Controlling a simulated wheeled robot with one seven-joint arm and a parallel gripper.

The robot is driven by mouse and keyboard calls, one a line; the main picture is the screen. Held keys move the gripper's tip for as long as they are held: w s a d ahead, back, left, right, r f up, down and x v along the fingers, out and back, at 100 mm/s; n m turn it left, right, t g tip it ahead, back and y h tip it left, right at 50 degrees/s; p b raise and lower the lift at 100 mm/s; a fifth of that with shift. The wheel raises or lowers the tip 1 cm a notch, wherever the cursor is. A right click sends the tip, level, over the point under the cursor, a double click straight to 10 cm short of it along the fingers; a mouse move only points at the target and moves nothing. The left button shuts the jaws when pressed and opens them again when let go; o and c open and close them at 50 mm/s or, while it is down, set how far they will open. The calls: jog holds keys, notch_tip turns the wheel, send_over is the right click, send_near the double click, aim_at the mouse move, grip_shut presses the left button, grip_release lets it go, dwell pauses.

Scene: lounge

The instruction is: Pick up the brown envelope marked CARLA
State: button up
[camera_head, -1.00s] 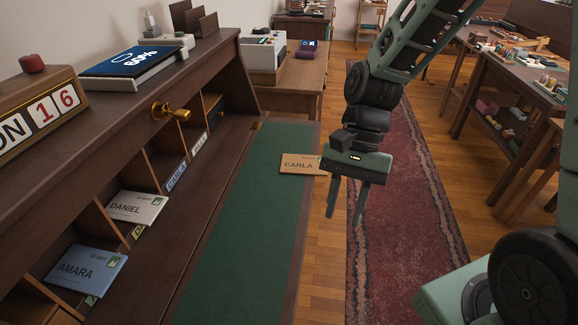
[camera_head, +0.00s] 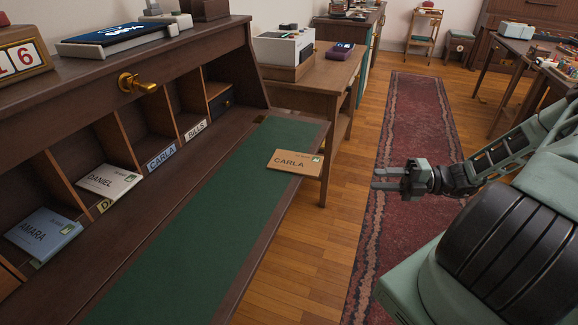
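The brown envelope marked CARLA (camera_head: 295,169) lies flat on the right edge of the desk's green writing surface (camera_head: 205,225), with part of it over the wooden border. A small green stamp shows at its right end. My gripper (camera_head: 378,179) is to the right of the envelope, apart from it, out over the red rug. Its two fingers point left with a gap between them, and nothing is held.
Pigeonholes with labels CARLA (camera_head: 161,158) and BILLS (camera_head: 196,130) line the desk's left. A white DANIEL envelope (camera_head: 108,182) and a blue AMARA envelope (camera_head: 44,232) rest there. A side table (camera_head: 318,80) stands behind. Floor (camera_head: 325,235) right of the desk is clear.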

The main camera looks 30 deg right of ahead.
send_near(318, 173)
jog(key=s+x, duration=0.1)
jog(key=x, duration=0.4)
jog(key=shift+m+t, duration=0.4)
jog(key=shift+w+d+f+x, duration=0.1)
jog(key=shift+x, duration=0.8)
jog(key=shift+w+d+f+x, duration=0.1)
jog(key=shift+x, duration=0.85)
jog(key=shift+w+f+x, duration=0.1)
jog(key=shift+x, duration=0.8)
grip_shut()
